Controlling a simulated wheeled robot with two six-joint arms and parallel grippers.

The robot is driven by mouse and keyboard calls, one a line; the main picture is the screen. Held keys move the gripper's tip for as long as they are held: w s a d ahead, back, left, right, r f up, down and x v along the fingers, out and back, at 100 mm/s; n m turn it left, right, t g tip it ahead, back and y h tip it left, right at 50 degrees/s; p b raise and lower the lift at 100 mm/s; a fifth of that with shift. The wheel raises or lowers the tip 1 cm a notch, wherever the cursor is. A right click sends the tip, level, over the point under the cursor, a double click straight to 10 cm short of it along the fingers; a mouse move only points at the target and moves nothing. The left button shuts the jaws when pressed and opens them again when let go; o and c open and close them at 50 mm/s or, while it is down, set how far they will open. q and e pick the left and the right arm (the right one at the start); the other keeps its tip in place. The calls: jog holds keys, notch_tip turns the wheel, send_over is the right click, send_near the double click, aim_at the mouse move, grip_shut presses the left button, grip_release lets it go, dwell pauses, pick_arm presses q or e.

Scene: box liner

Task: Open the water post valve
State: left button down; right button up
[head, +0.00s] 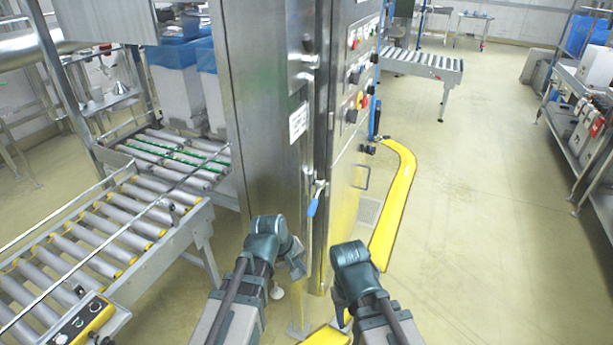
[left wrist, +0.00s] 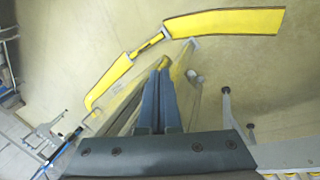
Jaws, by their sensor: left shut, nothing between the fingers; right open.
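A small valve with a blue lever handle (head: 315,201) is on the edge of the tall steel cabinet (head: 268,120), in the middle of the head view. The lever hangs down at a slant. My left gripper (head: 298,268) is below the lever, apart from it, close to the cabinet's lower edge. In the left wrist view its two fingers (left wrist: 164,68) are pressed together with nothing between them. I cannot pick out the blue lever in that view. My right gripper (head: 345,320) is low in the head view, open and partly hidden by its own arm.
A roller conveyor (head: 80,250) with a control box (head: 85,318) stands at the left. The cabinet's panel carries several buttons (head: 355,75). A yellow floor guard (head: 396,205) curves along the cabinet's right side. The floor further right is clear, up to a shelf rack (head: 585,130).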

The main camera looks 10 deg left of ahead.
pick_arm(q)
jog(key=w+a+r+n+t+h+p, duration=0.1)
jog(key=w+a+r+n+p, duration=0.2)
jog(key=r+p, duration=0.65)
jog(key=w+a+r+n+t+p, duration=0.1)
jog(key=w+r+n+t+p, duration=0.2)
jog(key=r+p, duration=0.7)
pick_arm(e)
notch_tip(320, 180, up, 19)
jog(key=b, duration=0.3)
pick_arm(q)
jog(key=g+b, duration=0.1)
jog(key=b, duration=0.9)
send_near(311, 207)
jog(key=shift+n, duration=0.4)
jog(key=x, duration=0.5)
jog(key=shift+w+a+f, duration=0.1)
jog(key=shift+w+f, duration=0.05)
jog(key=shift+f, duration=0.05)
jog(key=shift+w+d+f+b, duration=0.3)
jog(key=shift+w+d+f, duration=0.1)
jog(key=shift+f, duration=0.1)
pick_arm(e)
notch_tip(311, 207, down, 10)
jog(key=shift+f, duration=0.25)
